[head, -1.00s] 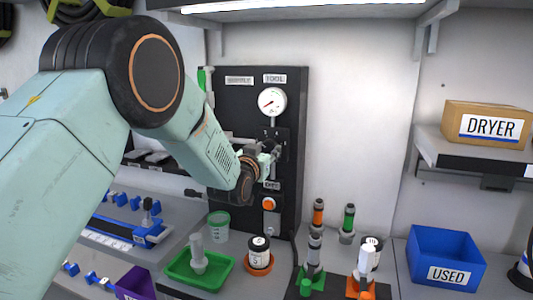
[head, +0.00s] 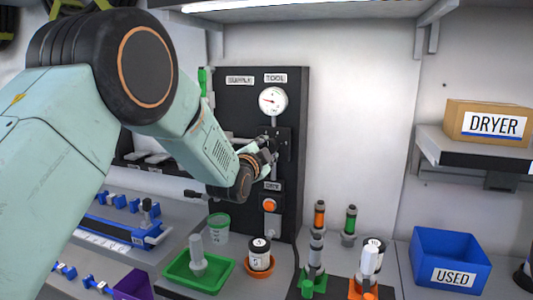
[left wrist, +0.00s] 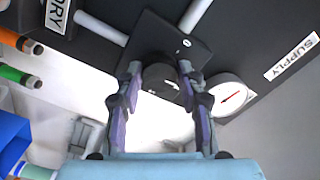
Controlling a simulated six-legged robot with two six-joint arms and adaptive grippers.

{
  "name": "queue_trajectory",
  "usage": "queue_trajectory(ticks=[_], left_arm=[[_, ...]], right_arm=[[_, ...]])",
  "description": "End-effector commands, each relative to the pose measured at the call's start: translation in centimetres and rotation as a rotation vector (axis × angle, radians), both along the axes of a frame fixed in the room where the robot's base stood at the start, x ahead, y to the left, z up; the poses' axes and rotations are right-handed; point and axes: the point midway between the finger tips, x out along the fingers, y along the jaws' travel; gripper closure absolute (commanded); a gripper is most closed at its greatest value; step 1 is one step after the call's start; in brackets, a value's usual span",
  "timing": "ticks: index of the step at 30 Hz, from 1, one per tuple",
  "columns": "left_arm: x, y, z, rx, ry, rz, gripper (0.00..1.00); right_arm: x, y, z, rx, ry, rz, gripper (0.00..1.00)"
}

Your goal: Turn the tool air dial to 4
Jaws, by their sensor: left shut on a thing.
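The tool air gauge (head: 273,101) is a round white dial under the TOOL label (head: 275,78) on the black panel (head: 240,105). Its red needle points left and slightly up; the numbers are too small to read. The gauge also shows in the left wrist view (left wrist: 230,97). My left gripper (head: 271,150) is at the panel just below the gauge. In the left wrist view its fingers (left wrist: 160,72) are on both sides of a dark round knob (left wrist: 162,82), shut on it. In the head view the gripper mostly hides the knob. My right gripper is not in view.
An orange button (head: 269,205) is lower on the panel. A blue USED bin (head: 450,248) and a DRYER box (head: 488,122) are at the right.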

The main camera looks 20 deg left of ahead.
Motion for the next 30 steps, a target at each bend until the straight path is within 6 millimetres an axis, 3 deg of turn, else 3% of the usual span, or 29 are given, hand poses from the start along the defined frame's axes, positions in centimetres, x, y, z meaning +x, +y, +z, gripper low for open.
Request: queue_trajectory(ticks=[15,30], left_arm=[[0.02,-0.01,0.18,0.413,-0.018,0.0,0.93],[0.01,-0.01,0.19,0.55,-0.021,-0.001,0.93]], right_arm=[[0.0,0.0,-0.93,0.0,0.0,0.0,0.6],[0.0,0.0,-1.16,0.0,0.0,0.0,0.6]])
